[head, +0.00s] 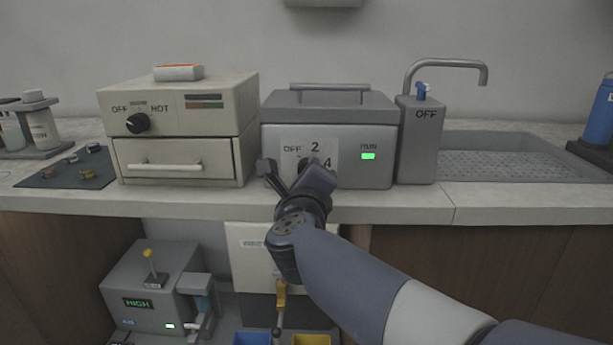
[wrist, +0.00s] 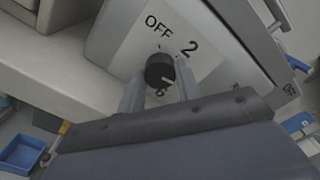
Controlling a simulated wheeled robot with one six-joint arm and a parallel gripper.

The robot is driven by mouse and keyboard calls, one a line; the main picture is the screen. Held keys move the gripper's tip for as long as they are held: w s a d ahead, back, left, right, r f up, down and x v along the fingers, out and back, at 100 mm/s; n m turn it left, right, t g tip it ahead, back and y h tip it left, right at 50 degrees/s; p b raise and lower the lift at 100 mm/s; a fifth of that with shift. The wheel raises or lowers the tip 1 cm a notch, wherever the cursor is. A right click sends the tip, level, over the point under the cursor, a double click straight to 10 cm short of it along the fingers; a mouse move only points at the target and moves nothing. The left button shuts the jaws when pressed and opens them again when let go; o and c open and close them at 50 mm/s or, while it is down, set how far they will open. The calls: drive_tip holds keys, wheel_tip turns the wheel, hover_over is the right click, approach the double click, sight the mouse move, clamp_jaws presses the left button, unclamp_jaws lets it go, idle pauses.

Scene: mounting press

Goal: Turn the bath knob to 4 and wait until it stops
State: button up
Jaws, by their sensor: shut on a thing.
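The bath is the grey lidded box (head: 383,130) on the counter, with a dial plate marked OFF, 2 and 4 and a green RUN lamp (head: 368,156). Its dark round knob (wrist: 159,68) shows in the wrist view between my fingertips; in the head view my gripper (head: 292,168) mostly covers it. My gripper (wrist: 160,88) is shut on the knob, one finger on each side. The knob's white mark points to the lower right in the wrist view, past the 2 and toward the area behind a finger. The figure there is hidden in that view.
A beige oven (head: 185,103) with its own OFF–HOT knob stands left of the bath. A grey tap unit (head: 418,140) marked OFF and a sink (head: 500,140) are at the right. A machine marked HIGH (head: 150,285) and blue and yellow bins sit below the counter.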

drive_tip(key=o, duration=1)
drive_tip(key=shift+c, duration=0.2)
drive_tip(key=shift+s, duration=0.1)
drive_tip(key=s+p, duration=0.2)
drive_tip(key=s, duration=0.8)
drive_tip(key=shift+s+a+p, duration=0.15)
drive_tip(key=shift+s+p, duration=0.15)
drive_tip(key=shift+p, duration=0.05)
drive_tip(key=w+b, duration=0.2)
drive_tip(key=w, duration=0.8)
drive_tip(key=shift+f+b, duration=0.1)
drive_tip(key=shift+b, duration=0.2)
drive_tip(key=shift+w, duration=0.5)
drive_tip(key=shift+s, duration=0.1)
